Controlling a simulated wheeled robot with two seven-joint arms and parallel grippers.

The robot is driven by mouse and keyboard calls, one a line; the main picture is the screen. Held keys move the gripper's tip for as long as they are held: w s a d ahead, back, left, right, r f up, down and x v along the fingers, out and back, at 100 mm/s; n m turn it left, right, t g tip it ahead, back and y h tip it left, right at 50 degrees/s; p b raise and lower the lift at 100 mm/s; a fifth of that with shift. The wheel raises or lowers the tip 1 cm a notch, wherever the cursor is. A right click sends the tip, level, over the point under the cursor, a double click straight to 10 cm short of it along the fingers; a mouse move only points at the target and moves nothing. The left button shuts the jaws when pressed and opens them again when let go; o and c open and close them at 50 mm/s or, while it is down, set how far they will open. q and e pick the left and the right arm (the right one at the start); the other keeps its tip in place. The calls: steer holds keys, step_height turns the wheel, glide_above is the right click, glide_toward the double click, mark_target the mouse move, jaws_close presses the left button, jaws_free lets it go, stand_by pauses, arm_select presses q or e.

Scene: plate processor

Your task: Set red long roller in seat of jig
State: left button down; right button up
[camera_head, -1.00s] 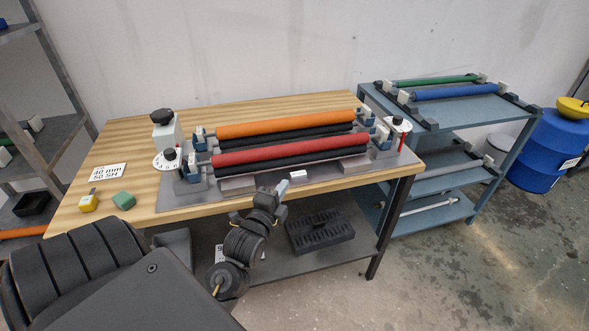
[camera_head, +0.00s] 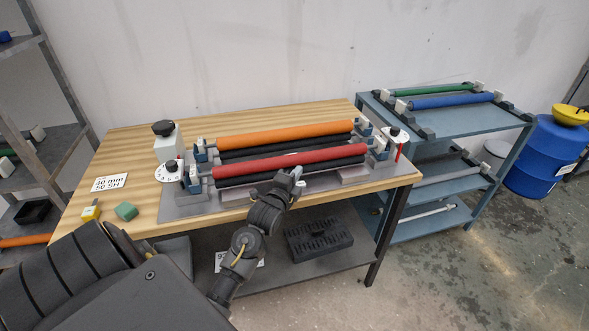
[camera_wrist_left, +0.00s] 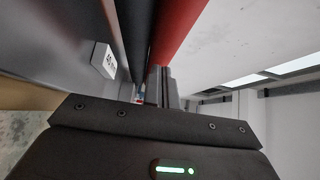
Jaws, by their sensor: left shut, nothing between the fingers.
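The red long roller (camera_head: 250,165) lies across the front of the jig (camera_head: 185,210), above a black roller (camera_head: 240,181). Its ends are at the blue end blocks; I cannot tell how fully they sit in the seats. My left gripper (camera_head: 297,178) is shut and empty, at the front of the red roller near its middle. In the left wrist view, the red roller (camera_wrist_left: 180,25) runs just beyond the dark fingers (camera_wrist_left: 163,86). I cannot tell whether they touch it. My right gripper is not in view.
An orange roller (camera_head: 290,134) lies behind the red one. A dial (camera_head: 172,172) stands at the left and another (camera_head: 397,136) at the right. A blue shelf cart (camera_head: 460,120) holds green and blue rollers. A yellow item (camera_head: 91,212) and a green block (camera_head: 125,211) lie front left.

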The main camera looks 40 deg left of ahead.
arm_select(q)
steer(key=shift+w+a, duration=0.4)
steer(key=shift+a, duration=0.3)
